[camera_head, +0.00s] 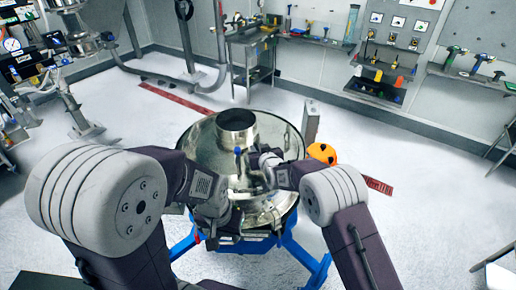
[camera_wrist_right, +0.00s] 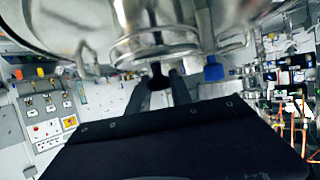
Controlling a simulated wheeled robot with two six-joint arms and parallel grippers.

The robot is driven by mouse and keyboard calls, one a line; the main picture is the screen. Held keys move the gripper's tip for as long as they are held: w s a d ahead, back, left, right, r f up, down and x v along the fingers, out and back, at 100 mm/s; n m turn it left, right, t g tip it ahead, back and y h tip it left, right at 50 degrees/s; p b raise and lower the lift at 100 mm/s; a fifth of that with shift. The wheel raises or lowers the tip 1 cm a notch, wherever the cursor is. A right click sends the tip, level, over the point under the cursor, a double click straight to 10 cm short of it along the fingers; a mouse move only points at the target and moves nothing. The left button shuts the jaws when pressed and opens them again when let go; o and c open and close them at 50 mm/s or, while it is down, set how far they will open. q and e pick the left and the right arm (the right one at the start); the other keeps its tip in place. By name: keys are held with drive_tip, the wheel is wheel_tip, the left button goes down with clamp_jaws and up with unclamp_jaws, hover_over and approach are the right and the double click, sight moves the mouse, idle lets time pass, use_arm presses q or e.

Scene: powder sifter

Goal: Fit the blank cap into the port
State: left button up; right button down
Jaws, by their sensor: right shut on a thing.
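The shiny metal sifter (camera_head: 197,137) stands in the middle of the head view, with a wide open neck on top. My right gripper (camera_head: 262,160) is over the right side of its lid; its fingertips are hard to make out there. In the right wrist view my right gripper (camera_wrist_right: 160,86) is shut on a small dark piece, apparently the blank cap (camera_wrist_right: 157,72). Right beyond it is a round metal port (camera_wrist_right: 155,44); I cannot tell whether they touch. My left gripper (camera_head: 222,217) is low at the sifter's front, its fingers unclear.
A blue knob (camera_wrist_right: 213,70) is beside the port in the right wrist view. The sifter rests on a blue stand (camera_head: 312,262). An orange and black ball (camera_head: 322,153) and a grey post (camera_head: 311,120) are close on the right. Open white floor lies further right.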

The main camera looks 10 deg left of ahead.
drive_tip(key=shift+f, duration=0.2)
drive_tip(key=c, duration=1.2)
unclamp_jaws()
drive_tip(key=shift+o, duration=0.2)
drive_tip(key=shift+r+p, duration=0.4)
drive_tip(key=shift+r, duration=0.05)
drive_tip(key=b+v, duration=0.4)
drive_tip(key=v, duration=0.7)
drive_tip(key=shift+s+d, duration=0.2)
drive_tip(key=shift+s, duration=0.2)
